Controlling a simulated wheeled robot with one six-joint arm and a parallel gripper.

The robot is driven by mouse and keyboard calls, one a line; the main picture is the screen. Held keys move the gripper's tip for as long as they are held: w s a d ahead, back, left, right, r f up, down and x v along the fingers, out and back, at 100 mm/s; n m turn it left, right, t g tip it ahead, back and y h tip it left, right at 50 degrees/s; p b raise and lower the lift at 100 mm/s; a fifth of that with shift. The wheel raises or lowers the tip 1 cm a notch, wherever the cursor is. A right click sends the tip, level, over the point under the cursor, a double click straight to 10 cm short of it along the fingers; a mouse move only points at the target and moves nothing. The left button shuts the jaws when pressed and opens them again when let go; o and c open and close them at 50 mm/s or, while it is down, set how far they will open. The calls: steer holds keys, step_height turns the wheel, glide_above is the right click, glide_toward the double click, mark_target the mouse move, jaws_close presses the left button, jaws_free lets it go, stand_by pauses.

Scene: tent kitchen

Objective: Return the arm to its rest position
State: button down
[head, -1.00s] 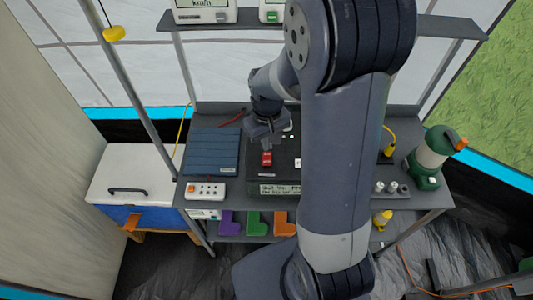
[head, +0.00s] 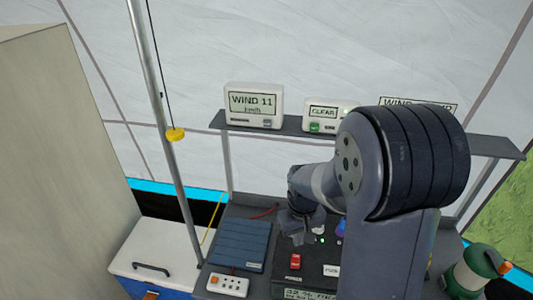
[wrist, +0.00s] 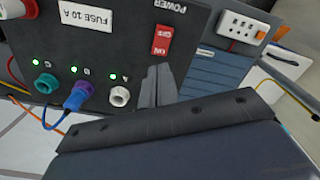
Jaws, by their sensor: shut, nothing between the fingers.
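My gripper (head: 303,236) hangs over the back part of a dark power panel (head: 317,272), above and behind its red power switch (head: 295,261) in the head view. In the wrist view my gripper's fingers (wrist: 158,76) are together and empty, just beside the red switch (wrist: 161,39). My arm is bent out over the bench and hides part of the panel. Whether the fingertips touch the panel cannot be told.
The panel has a blue plug (wrist: 75,97), a white socket (wrist: 119,96) and small green lights. A shelf (head: 290,131) with displays stands behind. A pole (head: 165,130) with a yellow hanging pull (head: 175,134) stands left. A lantern (head: 465,278) is at right.

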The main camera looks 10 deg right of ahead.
mark_target(296, 257)
step_height(296, 257, down, 7)
steer(key=b, duration=0.5)
steer(key=shift+r, duration=0.25)
steer(key=shift+r+p, duration=0.15)
steer(key=shift+p, duration=0.15)
